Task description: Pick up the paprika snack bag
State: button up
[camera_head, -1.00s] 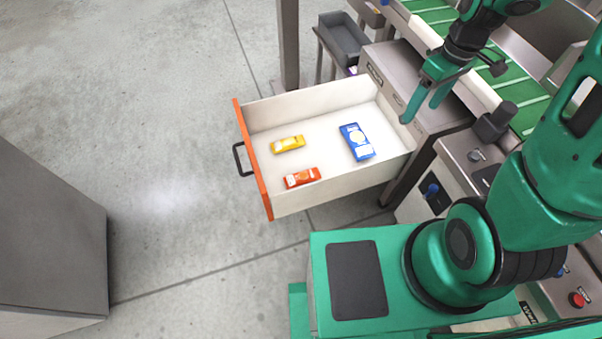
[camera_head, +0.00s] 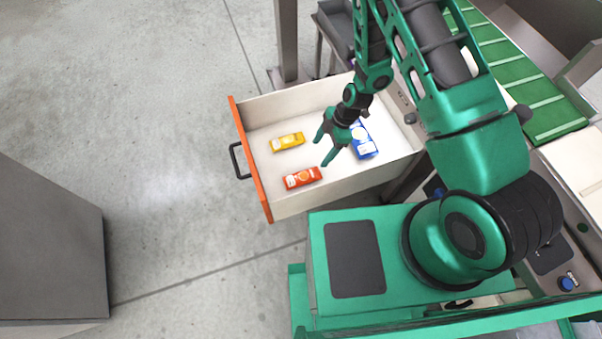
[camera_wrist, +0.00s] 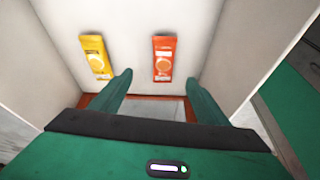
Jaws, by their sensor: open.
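The open drawer (camera_head: 259,161) holds three snack bags. An orange-red bag (camera_head: 302,178), which looks like the paprika one, lies flat near the drawer's orange front. It also shows in the wrist view (camera_wrist: 164,58), beyond and between my fingertips. A yellow bag (camera_head: 288,141) lies flat behind it, and shows left of it in the wrist view (camera_wrist: 97,57). A blue bag (camera_head: 365,147) lies at the right, partly hidden by my arm. My gripper (camera_head: 320,150) is open and empty, above the drawer between the blue bag and the other two. Its fingers (camera_wrist: 158,88) touch no bag.
The drawer's pale walls (camera_head: 345,190) stand around the bags. A black handle (camera_head: 238,160) sticks out from its front. A grey cabinet (camera_head: 50,240) stands at the left, with clear floor between. A green conveyor (camera_head: 520,85) runs at the right.

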jog(key=n, duration=0.1)
send_near(306, 174)
jog(key=x, duration=0.4)
jog(key=shift+a+f, duration=0.1)
jog(key=shift+x, duration=2.75)
jog(key=c, duration=1.1)
